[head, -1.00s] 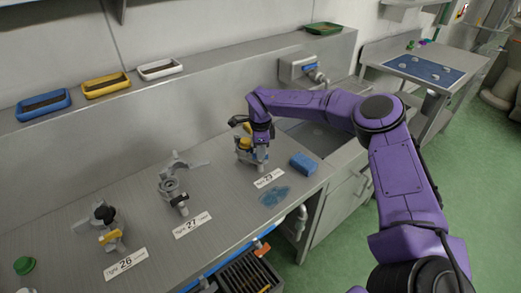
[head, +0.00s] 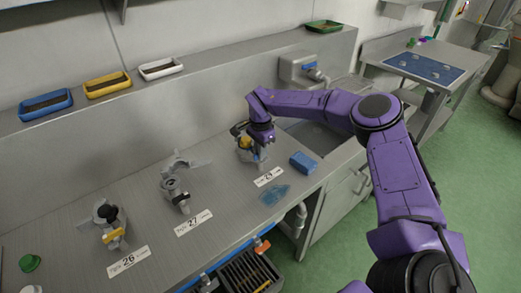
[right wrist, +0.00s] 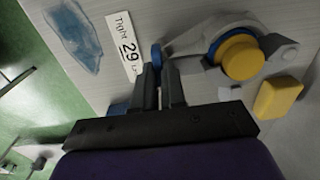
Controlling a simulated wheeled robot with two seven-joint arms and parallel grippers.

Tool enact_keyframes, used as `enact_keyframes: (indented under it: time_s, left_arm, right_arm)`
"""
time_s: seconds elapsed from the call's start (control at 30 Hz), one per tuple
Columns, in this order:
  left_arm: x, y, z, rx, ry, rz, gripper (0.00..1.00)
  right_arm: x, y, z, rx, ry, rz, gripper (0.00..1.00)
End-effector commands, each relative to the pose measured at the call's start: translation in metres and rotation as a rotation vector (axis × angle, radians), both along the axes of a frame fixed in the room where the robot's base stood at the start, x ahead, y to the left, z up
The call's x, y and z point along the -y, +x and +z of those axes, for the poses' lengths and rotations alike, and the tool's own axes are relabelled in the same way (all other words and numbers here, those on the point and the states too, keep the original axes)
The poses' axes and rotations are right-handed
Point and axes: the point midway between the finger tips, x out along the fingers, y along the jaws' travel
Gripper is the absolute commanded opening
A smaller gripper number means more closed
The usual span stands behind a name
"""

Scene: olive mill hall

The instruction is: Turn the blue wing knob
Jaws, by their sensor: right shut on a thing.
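The blue wing knob (right wrist: 156,54) shows in the right wrist view as a narrow blue edge at my right fingertips, beside the grey clamp body. My right gripper (right wrist: 157,72) is shut on it; the fingers hide most of the knob. The clamp fitting (right wrist: 188,39) is grey, with a round yellow cap (right wrist: 241,58) over a blue ring. In the head view my right gripper (head: 259,143) reaches down over this fitting at label 29 (head: 269,176) and covers much of it. My left gripper is not in view.
A blue sponge (head: 303,161) and a blue wet patch (head: 274,195) lie right of and below the fitting. Similar fittings stand at labels 27 (head: 194,222) and 26 (head: 128,261). The sink lies behind my right arm. Trays line the back ledge.

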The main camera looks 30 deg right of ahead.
Motion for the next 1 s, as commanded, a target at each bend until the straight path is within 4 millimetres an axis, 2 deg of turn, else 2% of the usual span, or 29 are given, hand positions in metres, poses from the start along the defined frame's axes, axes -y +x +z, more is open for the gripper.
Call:
enact_keyframes:
  time_s: [0.03,0.4,0.5,0.83,1.0]
  left_arm:
    - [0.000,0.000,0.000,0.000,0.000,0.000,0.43]
    - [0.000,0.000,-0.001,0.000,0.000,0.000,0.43]
    - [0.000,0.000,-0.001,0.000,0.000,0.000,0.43]
    - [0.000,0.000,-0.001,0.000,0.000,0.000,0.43]
    - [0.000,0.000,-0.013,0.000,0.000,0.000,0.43]
  right_arm:
    - [-0.002,-0.003,-0.005,-0.012,0.002,0.008,0.00]
    - [-0.002,-0.003,-0.005,-0.012,0.002,0.012,0.00]
    - [-0.002,-0.003,-0.005,-0.012,0.002,0.012,0.36]
    - [-0.001,-0.001,0.000,-0.004,0.001,0.009,0.36]
    - [-0.001,0.000,0.028,0.000,0.001,0.009,0.36]
